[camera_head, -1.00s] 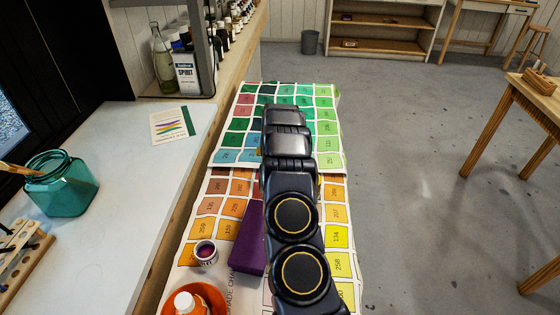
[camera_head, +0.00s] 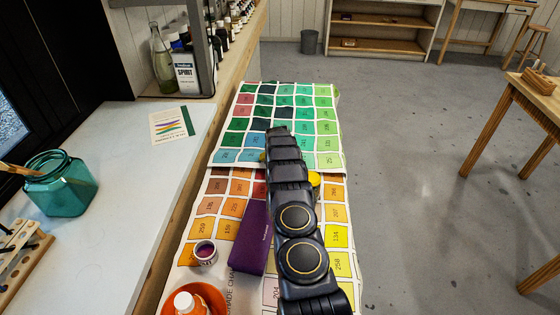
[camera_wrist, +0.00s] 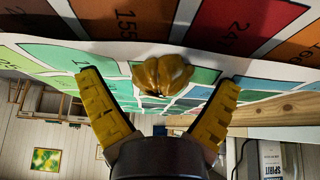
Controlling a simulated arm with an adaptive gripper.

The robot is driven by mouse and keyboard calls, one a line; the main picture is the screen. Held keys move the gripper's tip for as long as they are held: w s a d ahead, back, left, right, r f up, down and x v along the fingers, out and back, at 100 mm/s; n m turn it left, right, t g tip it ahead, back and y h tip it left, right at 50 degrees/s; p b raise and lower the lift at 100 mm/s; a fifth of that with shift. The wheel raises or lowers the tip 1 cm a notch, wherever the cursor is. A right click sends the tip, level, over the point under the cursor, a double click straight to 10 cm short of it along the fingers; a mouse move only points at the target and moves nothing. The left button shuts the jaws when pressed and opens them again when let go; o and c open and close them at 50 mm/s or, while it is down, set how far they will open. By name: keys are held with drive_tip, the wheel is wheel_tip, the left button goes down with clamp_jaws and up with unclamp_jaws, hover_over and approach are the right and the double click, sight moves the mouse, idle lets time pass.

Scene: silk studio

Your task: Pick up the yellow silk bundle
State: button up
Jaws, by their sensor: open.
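The yellow silk bundle (camera_wrist: 162,75) shows in the wrist view as a small rounded, folded lump on the printed colour charts, between my fingertips in the picture. My gripper (camera_wrist: 160,80) is open, with one yellow-and-black finger at each side of the bundle in the picture and a visible gap on both sides. I cannot tell how far the bundle is from the fingers in depth. In the head view my arm hides most of this area. A yellow patch (camera_head: 314,179) shows just right of the arm; I cannot tell for sure whether it is the bundle.
A purple block (camera_head: 251,238) lies left of my arm on the charts. A small jar of purple (camera_head: 205,253) and an orange bowl (camera_head: 222,296) with a bottle stand nearby. A white counter (camera_head: 120,215) runs along the left.

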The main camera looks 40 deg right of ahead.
drive_tip(key=shift+w+f, duration=0.15)
drive_tip(key=shift+f, duration=0.05)
drive_tip(key=c, duration=1.2)
